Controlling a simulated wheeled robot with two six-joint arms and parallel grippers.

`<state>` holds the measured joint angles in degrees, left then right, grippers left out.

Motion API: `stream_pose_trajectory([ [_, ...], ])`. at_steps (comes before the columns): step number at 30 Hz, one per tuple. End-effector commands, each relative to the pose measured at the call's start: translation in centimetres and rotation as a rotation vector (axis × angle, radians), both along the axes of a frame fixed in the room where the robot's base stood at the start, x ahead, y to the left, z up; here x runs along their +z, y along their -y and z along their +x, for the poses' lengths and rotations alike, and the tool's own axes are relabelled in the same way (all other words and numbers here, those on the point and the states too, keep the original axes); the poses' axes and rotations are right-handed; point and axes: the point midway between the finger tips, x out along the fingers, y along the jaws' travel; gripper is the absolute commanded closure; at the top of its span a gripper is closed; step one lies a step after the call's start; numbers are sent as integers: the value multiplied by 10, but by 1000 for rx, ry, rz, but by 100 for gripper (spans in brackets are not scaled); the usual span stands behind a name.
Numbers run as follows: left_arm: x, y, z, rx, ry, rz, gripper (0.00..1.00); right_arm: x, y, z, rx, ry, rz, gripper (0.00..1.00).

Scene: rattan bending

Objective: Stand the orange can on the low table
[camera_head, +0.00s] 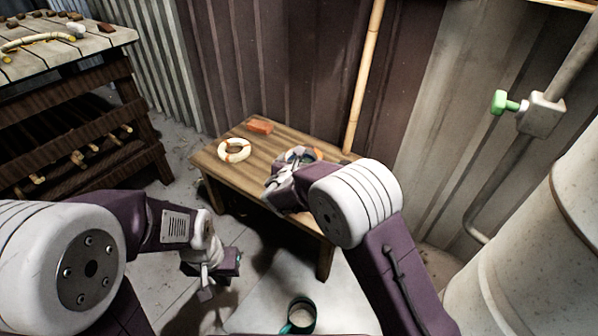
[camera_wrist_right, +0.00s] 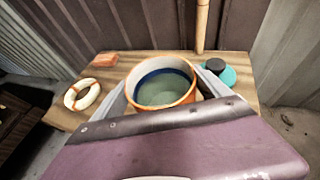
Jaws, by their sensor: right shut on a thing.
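The orange can (camera_wrist_right: 161,82) shows from above in the right wrist view, with an orange rim and a dark blue band inside. My right gripper (camera_wrist_right: 165,92) is shut on it, one finger on each side. In the head view my right gripper (camera_head: 296,158) is over the right part of the low wooden table (camera_head: 225,161), and only a bit of orange can (camera_head: 318,153) shows past it. I cannot tell whether the can's base touches the tabletop. My left gripper (camera_head: 215,272) hangs left of the table; its jaw opening is unclear.
A white ring with orange marks (camera_head: 234,141) and an orange block (camera_head: 260,126) lie on the table's left part. A teal thing with a dark top (camera_wrist_right: 218,70) is right of the can. A bamboo pole (camera_head: 362,80) stands behind. A teal-rimmed round thing (camera_head: 299,316) is below.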

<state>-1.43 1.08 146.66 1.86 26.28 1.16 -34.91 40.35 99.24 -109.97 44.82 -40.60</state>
Motion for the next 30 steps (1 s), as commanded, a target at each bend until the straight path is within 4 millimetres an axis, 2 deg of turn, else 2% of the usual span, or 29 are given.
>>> stream_pose_trajectory([
  [1, -12, 0, 0, 0, 0, 0, 100, -13, 0, 0, 0, 2, 0, 86],
  [5, -31, 0, 0, 0, -1, 0, 100, -36, 0, 0, -1, 2, -1, 86],
  [12, -27, 0, 0, 0, 0, 0, 100, -33, 0, 0, -1, 3, 0, 86],
  [18, -33, 0, 0, 0, 0, 0, 100, -39, 0, 0, 0, 3, 0, 86],
  [19, -31, 0, 0, 0, 0, 0, 100, -39, 1, 0, -1, -2, -1, 5],
  [20, -31, 0, 0, 0, 0, 0, 100, -39, 1, 0, -1, -2, -1, 0],
  [26, -31, 0, 0, 0, 0, 0, 100, -39, 1, 0, -1, -2, -1, 0],
  [30, -22, 0, 0, 0, 0, 0, 100, -30, -1, -4, 1, -2, -1, 0],
])
